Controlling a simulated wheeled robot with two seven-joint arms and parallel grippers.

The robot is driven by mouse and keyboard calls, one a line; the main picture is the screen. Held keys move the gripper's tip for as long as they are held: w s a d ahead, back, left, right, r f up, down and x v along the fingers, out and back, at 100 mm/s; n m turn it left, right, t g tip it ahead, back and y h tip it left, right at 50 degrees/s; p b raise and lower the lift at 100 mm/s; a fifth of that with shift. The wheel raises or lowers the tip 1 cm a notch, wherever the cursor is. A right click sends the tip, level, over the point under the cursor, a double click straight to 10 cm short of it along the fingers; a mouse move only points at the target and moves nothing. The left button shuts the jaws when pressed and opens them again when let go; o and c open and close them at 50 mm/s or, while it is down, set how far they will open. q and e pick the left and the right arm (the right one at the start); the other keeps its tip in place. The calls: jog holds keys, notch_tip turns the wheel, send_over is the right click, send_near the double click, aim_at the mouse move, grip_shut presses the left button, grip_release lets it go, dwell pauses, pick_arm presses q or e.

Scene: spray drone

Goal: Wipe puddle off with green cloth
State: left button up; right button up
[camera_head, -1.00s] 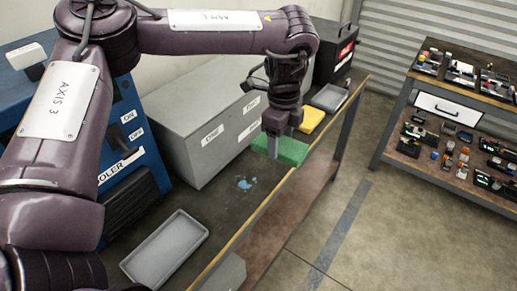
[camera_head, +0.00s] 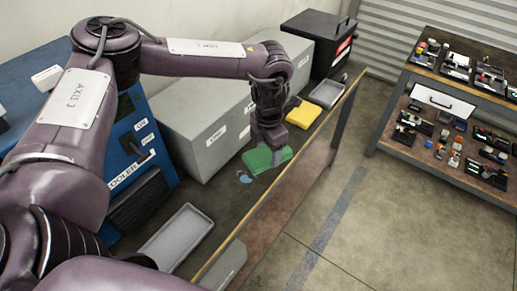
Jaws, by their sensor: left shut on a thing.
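My left gripper (camera_head: 276,153) is shut on the green cloth (camera_head: 256,161), gripping it from above. The cloth is at or just above the workbench top, and I cannot tell whether it presses flat. A small light-blue puddle (camera_head: 243,177) lies on the dark bench top (camera_head: 226,196), just left of and nearer than the cloth. The cloth's near edge comes up close to the puddle and may hide part of it. My right gripper is out of view.
A yellow cloth (camera_head: 304,114) and a grey tray (camera_head: 328,92) lie farther along the bench. A grey box (camera_head: 213,141) stands behind the puddle. An empty grey tray (camera_head: 177,239) is at the near end. The bench's front edge is close to the cloth.

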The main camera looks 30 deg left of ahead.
aim_at(258, 155)
pick_arm(q)
jog(key=m, duration=0.1)
jog(key=m+p, duration=0.1)
jog(key=m, duration=0.2)
jog(key=shift+s+a, duration=0.3)
jog(key=m, duration=0.1)
jog(key=m+p, duration=0.1)
jog(key=m, duration=0.2)
jog(key=shift+s+a+f+p, duration=0.25)
jog(key=shift+s+f+p, duration=0.05)
jog(key=shift+f+p, duration=0.05)
jog(key=m, duration=0.1)
jog(key=m+p, duration=0.1)
jog(key=m, duration=0.2)
jog(key=shift+s+a+f, duration=0.3)
jog(key=shift+s, duration=0.05)
jog(key=shift+s+f+m, duration=0.1)
jog(key=shift+f+m, duration=0.05)
jog(key=shift+m, duration=0.45)
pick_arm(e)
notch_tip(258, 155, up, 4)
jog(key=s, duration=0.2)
pick_arm(q)
jog(key=shift+f+b, duration=2.15)
jog(key=shift+f, duration=0.9)
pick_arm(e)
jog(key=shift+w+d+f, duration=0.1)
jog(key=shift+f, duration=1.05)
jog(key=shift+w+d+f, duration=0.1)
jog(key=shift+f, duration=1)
